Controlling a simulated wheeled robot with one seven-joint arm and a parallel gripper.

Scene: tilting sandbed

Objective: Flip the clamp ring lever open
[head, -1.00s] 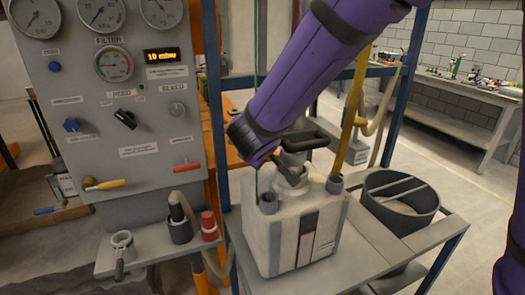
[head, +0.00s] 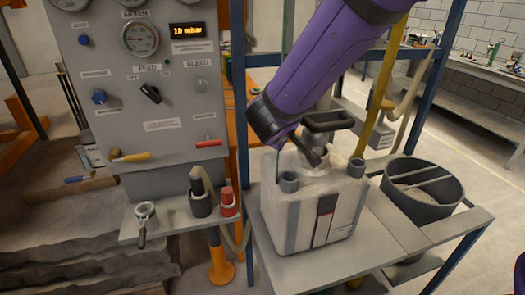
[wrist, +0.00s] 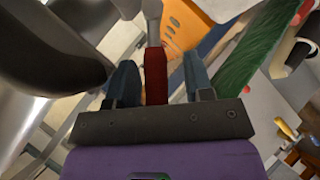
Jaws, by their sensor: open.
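My gripper (wrist: 158,64) is open in the wrist view, with a blue-grey finger on each side of a dark red grip. This red grip (wrist: 155,76) looks like the clamp ring lever's handle. It lies between the fingers and joins a grey metal piece (wrist: 152,22) beyond the fingertips. I cannot tell whether the fingers touch it. In the head view my purple arm reaches down over the top of a white canister (head: 280,222).
A black handle (head: 328,122) stands above the canister. A dark round bucket (head: 420,206) is to its right. The gauge panel (head: 160,100) and a shelf with a red-capped part (head: 228,205) are to its left. A blue frame post (head: 239,95) stands close to the arm.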

